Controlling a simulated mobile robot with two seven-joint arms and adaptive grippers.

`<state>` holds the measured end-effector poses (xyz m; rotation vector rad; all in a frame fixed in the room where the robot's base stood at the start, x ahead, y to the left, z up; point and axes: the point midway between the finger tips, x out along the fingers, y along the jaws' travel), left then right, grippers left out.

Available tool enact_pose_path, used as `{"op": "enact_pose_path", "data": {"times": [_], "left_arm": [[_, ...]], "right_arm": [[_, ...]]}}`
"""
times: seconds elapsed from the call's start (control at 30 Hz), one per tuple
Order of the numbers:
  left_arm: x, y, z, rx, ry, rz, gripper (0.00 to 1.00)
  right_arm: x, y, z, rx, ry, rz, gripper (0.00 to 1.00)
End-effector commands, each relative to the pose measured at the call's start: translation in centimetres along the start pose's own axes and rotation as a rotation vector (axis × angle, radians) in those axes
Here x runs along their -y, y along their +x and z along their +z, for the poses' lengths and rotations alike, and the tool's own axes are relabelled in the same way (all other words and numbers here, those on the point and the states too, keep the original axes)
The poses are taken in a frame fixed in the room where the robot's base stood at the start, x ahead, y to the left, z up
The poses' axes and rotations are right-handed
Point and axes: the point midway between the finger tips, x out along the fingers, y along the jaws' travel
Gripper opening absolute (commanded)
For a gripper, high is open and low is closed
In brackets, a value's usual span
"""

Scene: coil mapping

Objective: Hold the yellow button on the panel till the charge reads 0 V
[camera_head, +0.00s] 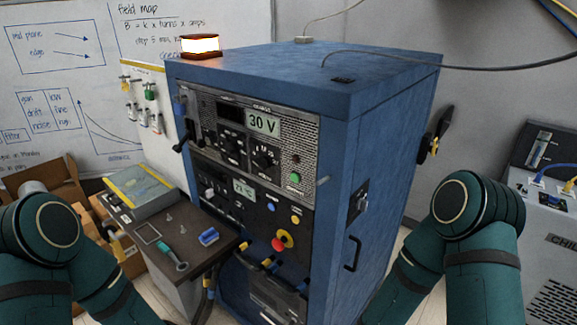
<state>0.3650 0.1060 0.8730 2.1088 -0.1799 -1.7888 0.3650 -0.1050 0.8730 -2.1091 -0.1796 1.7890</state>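The blue cabinet (385,130) stands in the middle with its panel facing left of me. The charge display (263,123) at the top of the panel reads 30 V. A small yellow button (296,220) is low on the panel, right of a blue button (271,207) and just above a red knob on a yellow ring (280,243). A green button (295,178) is higher up. Nothing touches the yellow button. My two arms show at the left and right edges, bent downward; both grippers are outside the picture.
An amber lamp (200,46) glows on the cabinet top. A small dark bench (195,262) with a screwdriver-like tool (174,257) and a blue block (208,237) stands left of the panel. A grey unit (545,230) stands right.

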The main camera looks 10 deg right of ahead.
Motion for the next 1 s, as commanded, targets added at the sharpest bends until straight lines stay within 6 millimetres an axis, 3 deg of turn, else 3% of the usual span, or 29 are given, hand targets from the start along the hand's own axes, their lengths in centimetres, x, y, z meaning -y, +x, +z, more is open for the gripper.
{"op": "enact_pose_path", "data": {"times": [0.4, 0.53, 1.0], "left_arm": [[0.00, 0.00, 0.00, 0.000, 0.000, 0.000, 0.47], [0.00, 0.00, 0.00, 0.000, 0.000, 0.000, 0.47], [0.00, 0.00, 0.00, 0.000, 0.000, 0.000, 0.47]], "right_arm": [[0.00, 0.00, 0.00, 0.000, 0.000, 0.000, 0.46], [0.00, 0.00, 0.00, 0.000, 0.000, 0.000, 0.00], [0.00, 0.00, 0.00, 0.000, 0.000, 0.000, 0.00]]}}
